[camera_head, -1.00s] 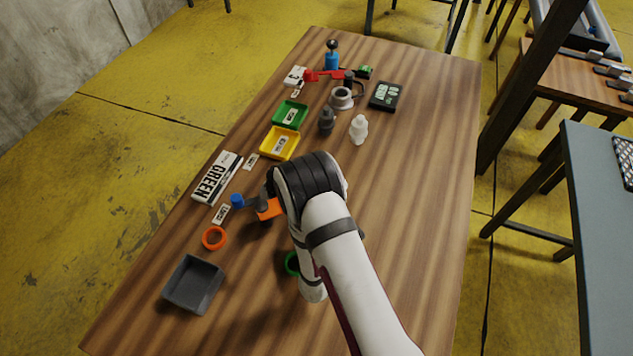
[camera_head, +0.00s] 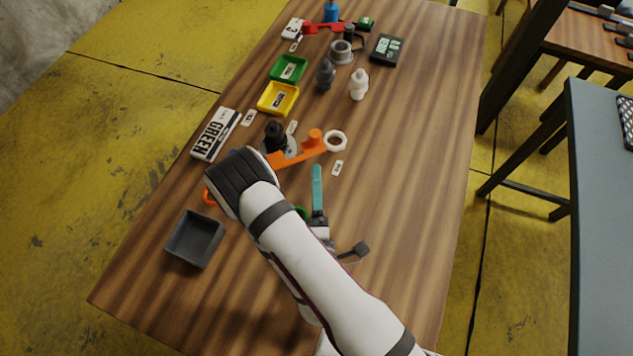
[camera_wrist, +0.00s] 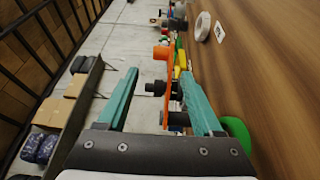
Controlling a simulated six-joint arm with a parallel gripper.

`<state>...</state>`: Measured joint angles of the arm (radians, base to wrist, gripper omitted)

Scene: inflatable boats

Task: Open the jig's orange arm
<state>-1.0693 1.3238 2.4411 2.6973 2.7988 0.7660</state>
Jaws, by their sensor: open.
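The jig's orange arm (camera_head: 298,155) runs over the table from beside my arm toward the white ring (camera_head: 337,140), with an orange knob (camera_head: 315,137) on top. A black knob (camera_head: 275,134) stands on the jig beside it. My arm hides the arm's left end. In the wrist view the orange arm (camera_wrist: 169,95) shows edge-on, ahead of and between my finger directions. My gripper (camera_head: 316,170) lies low in front of the orange arm, apart from it; only one teal finger shows. In the wrist view my gripper (camera_wrist: 160,74) is open and empty.
A green ring (camera_wrist: 237,132) is close to the right finger in the wrist view. Grey (camera_head: 325,74) and white (camera_head: 358,84) pieces stand farther back. The table's right side is clear.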

